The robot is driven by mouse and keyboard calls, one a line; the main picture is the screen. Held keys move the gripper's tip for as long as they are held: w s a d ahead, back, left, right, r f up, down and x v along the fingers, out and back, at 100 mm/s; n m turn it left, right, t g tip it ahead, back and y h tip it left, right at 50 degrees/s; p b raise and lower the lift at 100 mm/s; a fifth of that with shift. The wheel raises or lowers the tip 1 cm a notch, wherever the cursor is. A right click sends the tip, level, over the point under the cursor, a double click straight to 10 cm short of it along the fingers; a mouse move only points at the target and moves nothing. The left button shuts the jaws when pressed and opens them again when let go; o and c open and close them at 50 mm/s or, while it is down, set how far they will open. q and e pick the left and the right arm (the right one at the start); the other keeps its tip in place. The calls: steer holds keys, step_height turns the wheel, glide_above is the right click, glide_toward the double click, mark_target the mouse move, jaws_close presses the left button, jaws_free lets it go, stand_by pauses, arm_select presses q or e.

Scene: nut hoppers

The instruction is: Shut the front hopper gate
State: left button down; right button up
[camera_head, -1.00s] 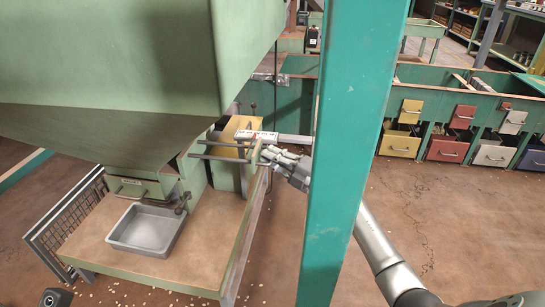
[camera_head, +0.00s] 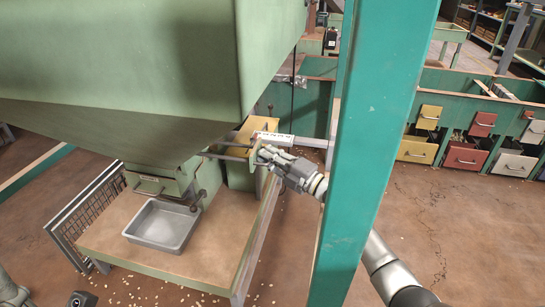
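The green front hopper (camera_head: 120,60) fills the upper left of the head view, above a small bench. Its gate shows as slide rods (camera_head: 232,150) reaching right from under the hopper to a small green end plate (camera_head: 254,158). The gate's inner part is hidden under the hopper. My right gripper (camera_head: 265,158) is at the outer side of the end plate and appears to touch it. Its fingers are too small and overlapped to tell whether they are shut.
A grey metal tray (camera_head: 137,230) stands on the wooden bench (camera_head: 110,238) below the hopper outlet. A teal post (camera_head: 375,130) stands in front of my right arm and hides part of it. Coloured drawers (camera_head: 465,157) line the back right. Nuts lie on the floor.

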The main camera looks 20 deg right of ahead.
steer(key=v, duration=1.2)
steer(key=shift+d+f, duration=0.1)
stand_by(0.6)
